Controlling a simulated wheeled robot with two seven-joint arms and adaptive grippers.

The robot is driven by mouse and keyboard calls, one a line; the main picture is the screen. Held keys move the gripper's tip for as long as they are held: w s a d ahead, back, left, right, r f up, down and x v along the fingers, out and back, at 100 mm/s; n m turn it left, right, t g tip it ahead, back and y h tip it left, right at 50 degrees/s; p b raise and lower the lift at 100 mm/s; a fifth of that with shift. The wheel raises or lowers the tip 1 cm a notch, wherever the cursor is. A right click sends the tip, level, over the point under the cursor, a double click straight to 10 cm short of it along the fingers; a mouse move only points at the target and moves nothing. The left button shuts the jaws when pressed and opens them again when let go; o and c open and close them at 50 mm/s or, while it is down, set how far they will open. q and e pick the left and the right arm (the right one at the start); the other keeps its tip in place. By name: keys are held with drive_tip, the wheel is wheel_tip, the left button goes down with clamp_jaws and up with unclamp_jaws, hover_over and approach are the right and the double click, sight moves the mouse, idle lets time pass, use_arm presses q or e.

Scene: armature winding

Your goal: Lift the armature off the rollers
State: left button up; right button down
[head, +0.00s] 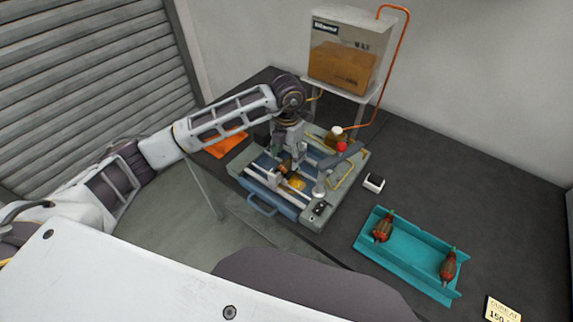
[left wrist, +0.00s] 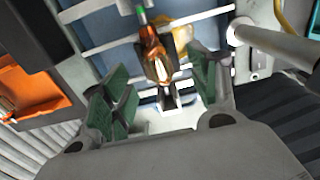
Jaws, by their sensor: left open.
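The armature (left wrist: 152,45), with a copper-orange body and a green end, lies on the rails of the bench machine in the left wrist view. It shows small and partly covered in the head view (head: 285,167). My left gripper (head: 288,152) is above the machine, pointing down. In the left wrist view its green-padded fingers (left wrist: 162,82) are spread, with the near part of the armature between or just beyond them. I cannot tell whether they touch it. The rollers are too small to make out clearly. My right gripper is not in view.
The blue-grey machine (head: 262,202) stands on the dark table (head: 430,185). A teal tray (head: 405,257) with two similar armatures is at the right. An orange tray (head: 226,146) lies left of the machine. A clear tank (head: 350,50) with an orange tube stands behind.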

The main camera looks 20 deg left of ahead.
sight(287, 161)
use_arm(q)
wheel_tip(287, 161, down, 3)
drive_tip(key=shift+w+a+r+p, duration=0.1)
drive_tip(key=shift+w+r+p, duration=0.05)
drive_tip(key=shift+p, duration=0.3)
drive_tip(key=shift+f, duration=0.8)
drive_tip(key=c, duration=1.3)
clamp_jaws()
drive_tip(key=shift+r, duration=0.1)
drive_tip(key=shift+r+b, duration=0.85)
drive_tip(key=shift+r, duration=4.1)
